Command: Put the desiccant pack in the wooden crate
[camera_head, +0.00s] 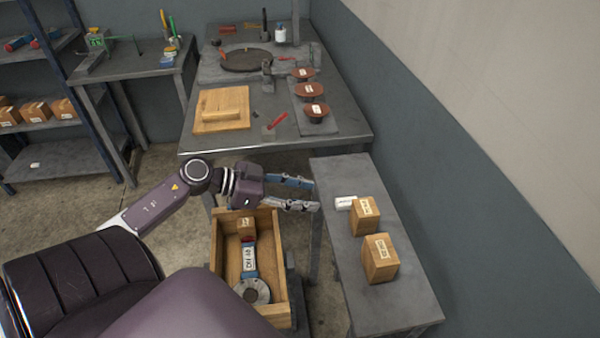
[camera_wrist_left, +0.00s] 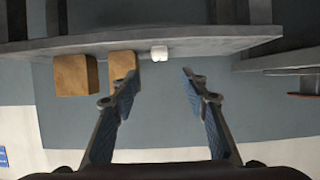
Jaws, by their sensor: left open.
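The desiccant pack (camera_head: 346,202), a small white pack, lies on the grey side bench against a cardboard box. It also shows in the left wrist view (camera_wrist_left: 159,53), ahead of and between the fingertips. My left gripper (camera_head: 315,195) is open and empty, just left of the bench's left edge, its fingers pointing right toward the pack. Its two fingers show apart in the left wrist view (camera_wrist_left: 161,77). The wooden crate (camera_head: 283,280) stands open below and left of the gripper. It holds a small box, a white labelled piece and a grey flange.
Two cardboard boxes (camera_head: 380,258) (camera_head: 365,214) stand on the side bench (camera_head: 350,272), the nearer part of which is clear. A wall runs along its right. A worktable (camera_head: 285,148) with brown discs and a wooden board stands behind. Shelves are at left.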

